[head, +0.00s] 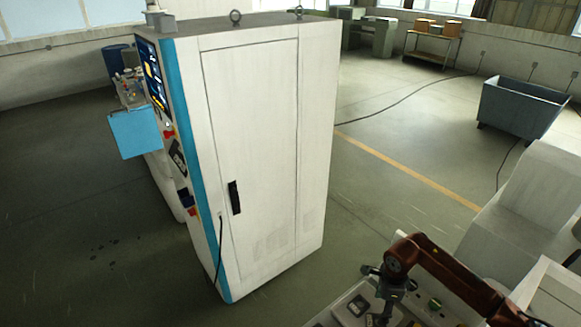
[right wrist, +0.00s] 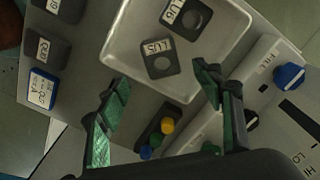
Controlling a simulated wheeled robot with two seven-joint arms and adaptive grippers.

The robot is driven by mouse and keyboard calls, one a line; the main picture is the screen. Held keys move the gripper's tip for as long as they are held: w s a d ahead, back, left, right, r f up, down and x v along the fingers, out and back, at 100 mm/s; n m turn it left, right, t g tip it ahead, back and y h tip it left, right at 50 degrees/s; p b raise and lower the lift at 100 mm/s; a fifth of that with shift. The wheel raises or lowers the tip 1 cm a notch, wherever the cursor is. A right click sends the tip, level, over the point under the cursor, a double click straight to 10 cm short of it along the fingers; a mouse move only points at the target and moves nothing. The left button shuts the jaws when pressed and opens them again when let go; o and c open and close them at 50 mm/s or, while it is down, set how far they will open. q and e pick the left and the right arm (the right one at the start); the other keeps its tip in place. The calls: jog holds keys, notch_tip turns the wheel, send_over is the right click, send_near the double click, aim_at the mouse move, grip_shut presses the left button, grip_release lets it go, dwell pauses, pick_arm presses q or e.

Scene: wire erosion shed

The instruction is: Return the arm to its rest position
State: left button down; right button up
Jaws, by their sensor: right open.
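My right arm reaches in from the lower right in the head view. Its gripper (head: 384,292) hangs over a bench-like surface at the bottom edge. In the right wrist view my right gripper (right wrist: 163,76) has its green-padded fingers spread wide, with nothing between them. Beyond the fingertips is a pale tray (right wrist: 126,55) holding a dark block labelled LU5 (right wrist: 159,66) and another labelled LU6 (right wrist: 181,17). I cannot tell how far the fingers are above the tray. My left gripper is not in view.
Several labelled dark blocks, one a blue-tagged block (right wrist: 41,90), sit left of the tray. A blue knob (right wrist: 289,76) and coloured caps (right wrist: 167,126) are also near the gripper. A tall white cabinet (head: 265,150) stands centrally; a blue-grey bin (head: 520,107) stands right.

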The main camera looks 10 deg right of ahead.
aim_at(376, 317)
notch_tip(376, 317, down, 10)
jog(key=shift+r+p, duration=0.2)
jog(key=shift+p, duration=0.65)
jog(key=shift+w+r, duration=0.1)
jog(key=shift+r, duration=0.85)
jog(key=shift+r+b, duration=0.35)
jog(key=shift+r, duration=0.15)
